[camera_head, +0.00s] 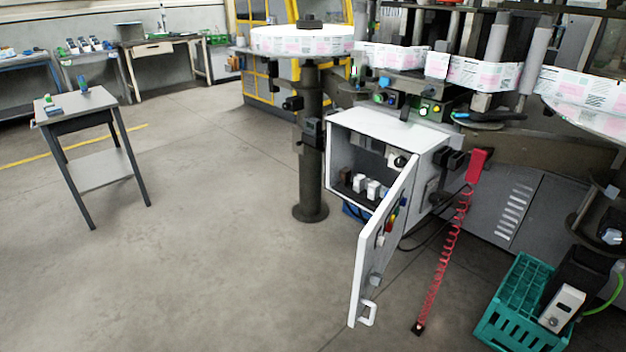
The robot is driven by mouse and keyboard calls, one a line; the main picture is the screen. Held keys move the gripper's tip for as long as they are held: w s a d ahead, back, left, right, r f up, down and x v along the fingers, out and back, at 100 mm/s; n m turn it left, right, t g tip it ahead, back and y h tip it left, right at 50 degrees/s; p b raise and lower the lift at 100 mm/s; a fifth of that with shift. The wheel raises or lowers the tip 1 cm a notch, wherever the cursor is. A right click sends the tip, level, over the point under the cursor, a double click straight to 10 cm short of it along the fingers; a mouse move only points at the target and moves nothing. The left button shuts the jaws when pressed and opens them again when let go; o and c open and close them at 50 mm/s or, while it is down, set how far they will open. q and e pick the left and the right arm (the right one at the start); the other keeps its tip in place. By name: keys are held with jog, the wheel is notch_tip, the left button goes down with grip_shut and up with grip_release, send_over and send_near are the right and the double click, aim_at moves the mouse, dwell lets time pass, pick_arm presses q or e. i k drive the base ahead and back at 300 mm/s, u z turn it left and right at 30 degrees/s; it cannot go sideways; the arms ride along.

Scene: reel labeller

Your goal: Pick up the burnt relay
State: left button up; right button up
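An open white electrical cabinet (385,127) stands on the side of the labelling machine. Its door (368,259) is swung out toward me. Inside, a small dark brown block (346,174), which looks like the burnt relay, sits at the left end of a row. Two white relays (360,183) stand to its right in the same row. The door's edge hides part of the cabinet's right interior. Neither of my grippers is in view.
A red coiled cord (446,250) hangs right of the door and reaches the floor. A green crate (520,295) stands at lower right. A dark post (311,170) rises left of the cabinet. A small table (72,112) stands at left. The floor between is clear.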

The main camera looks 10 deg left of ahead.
aim_at(346, 173)
jog(key=u, duration=1.7)
jog(key=i, duration=3.4)
jog(key=z, duration=1.35)
